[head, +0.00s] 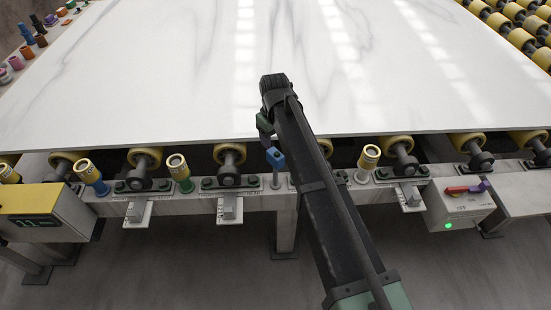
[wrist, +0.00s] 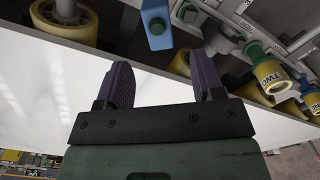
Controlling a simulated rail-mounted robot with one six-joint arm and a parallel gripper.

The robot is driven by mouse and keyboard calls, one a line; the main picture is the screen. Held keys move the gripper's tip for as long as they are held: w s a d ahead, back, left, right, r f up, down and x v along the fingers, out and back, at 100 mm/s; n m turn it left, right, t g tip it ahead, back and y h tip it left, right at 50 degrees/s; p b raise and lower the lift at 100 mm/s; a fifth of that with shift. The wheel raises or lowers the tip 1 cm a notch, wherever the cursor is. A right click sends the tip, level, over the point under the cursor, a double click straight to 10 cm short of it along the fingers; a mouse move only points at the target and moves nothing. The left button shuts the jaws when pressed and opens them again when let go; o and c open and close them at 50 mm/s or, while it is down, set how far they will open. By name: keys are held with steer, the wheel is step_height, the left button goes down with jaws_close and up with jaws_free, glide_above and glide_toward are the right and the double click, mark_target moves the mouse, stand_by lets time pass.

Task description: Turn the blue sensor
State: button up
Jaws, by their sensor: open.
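The blue sensor (head: 275,158) is a small blue block on a thin post, standing on the frame rail below the slab's front edge. In the wrist view the blue sensor (wrist: 157,23) lies beyond my fingertips, roughly in line with the gap between them. My gripper (wrist: 160,65) is open, with two dark ridged fingers apart and nothing between them. In the head view my gripper (head: 266,134) is mostly hidden by my arm and is just above and left of the sensor. I see no clear contact.
The white stone slab (head: 190,75) lies on yellow rollers (head: 229,153) close behind the sensor. Yellow-capped fittings stand along the rail, one with a blue base (head: 98,185) and one green (head: 184,182). A control box (head: 457,208) with a red-and-purple handle is at right.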

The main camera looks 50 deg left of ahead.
mark_target(275, 153)
step_height(275, 153, down, 11)
steer(key=b, duration=1)
steer(key=shift+w, duration=0.1)
steer(key=shift+r, duration=0.2)
steer(key=c, duration=0.9)
